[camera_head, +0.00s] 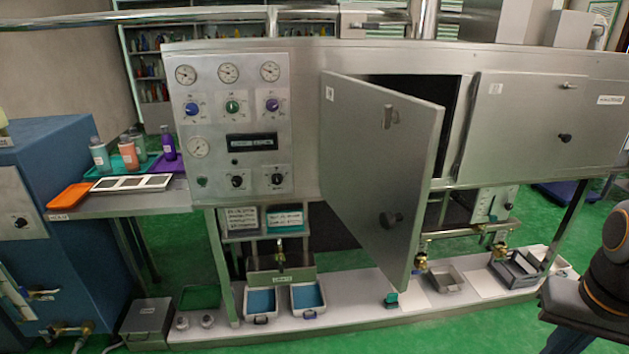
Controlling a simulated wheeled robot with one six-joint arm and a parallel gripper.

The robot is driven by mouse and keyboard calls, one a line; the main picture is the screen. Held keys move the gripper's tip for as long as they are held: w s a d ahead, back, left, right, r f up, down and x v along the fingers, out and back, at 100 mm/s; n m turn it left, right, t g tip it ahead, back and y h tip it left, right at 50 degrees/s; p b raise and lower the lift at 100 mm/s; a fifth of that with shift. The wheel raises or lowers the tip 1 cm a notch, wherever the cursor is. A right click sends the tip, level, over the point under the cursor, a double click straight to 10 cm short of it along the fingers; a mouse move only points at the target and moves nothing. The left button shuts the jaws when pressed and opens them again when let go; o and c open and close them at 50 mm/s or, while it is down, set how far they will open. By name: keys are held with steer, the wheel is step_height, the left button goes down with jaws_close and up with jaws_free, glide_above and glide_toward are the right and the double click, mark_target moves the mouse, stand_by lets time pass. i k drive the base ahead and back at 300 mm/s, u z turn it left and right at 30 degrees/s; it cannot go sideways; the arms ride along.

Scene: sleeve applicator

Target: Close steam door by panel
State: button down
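The steam door (372,170) is a flat grey metal panel on the front of the steel machine, hinged at its left edge. It stands part open, swung out toward me, with a dark opening (440,97) behind it. A dark round knob (390,220) sits low on the panel and a small latch plate (389,117) sits near its top. A second door panel (520,127) to the right is shut or nearly shut. Part of my arm shows at the right edge. My gripper is not in view.
A control panel (233,128) with gauges and knobs is left of the door. A side shelf (120,203) holds bottles and trays. A blue cabinet (75,200) stands at left. Green floor shows in front.

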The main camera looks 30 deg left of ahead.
mark_target(376, 180)
steer(key=u, duration=1.15)
steer(key=i, duration=0.5)
steer(key=k, duration=0.5)
steer(key=z, duration=0.2)
steer(key=i, duration=0.25)
steer(key=u, duration=0.2)
